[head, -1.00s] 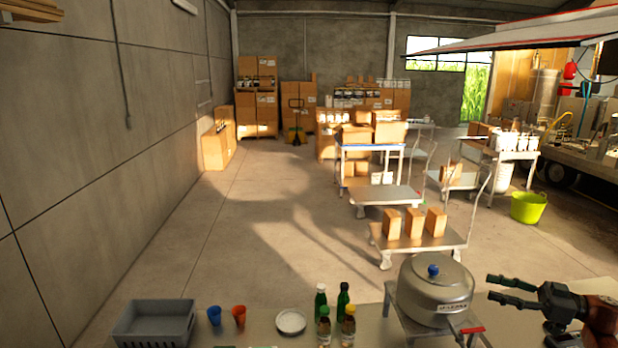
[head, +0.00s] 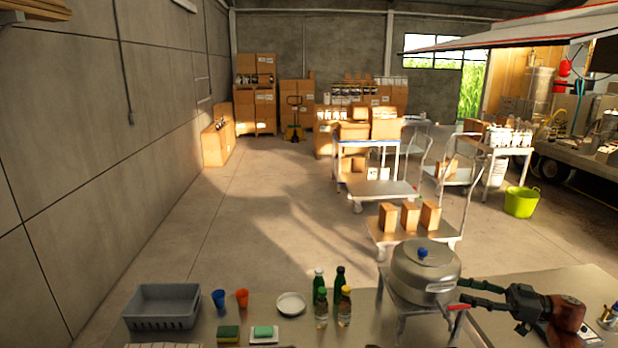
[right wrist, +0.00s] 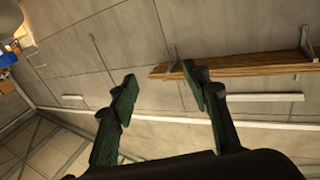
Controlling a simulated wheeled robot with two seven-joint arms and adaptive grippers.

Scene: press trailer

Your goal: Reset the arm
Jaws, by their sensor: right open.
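My right gripper (head: 464,294) is at the lower right of the head view, with its two dark green fingers pointing left. It is open and seems empty. Its fingertips show close to the right side of a silver lidded pot (head: 425,272) with a blue knob, which sits on a small metal stand (head: 392,305). I cannot tell whether they touch it. In the right wrist view the fingers (right wrist: 158,88) are spread with nothing between them, and a wall and wooden shelf lie beyond. My left gripper is not in view.
On the table stand a grey crate (head: 162,306), a blue cup (head: 219,300), an orange cup (head: 242,298), a white plate (head: 291,304), several bottles (head: 321,308) and sponges (head: 228,335). Carts with boxes (head: 410,216) stand beyond.

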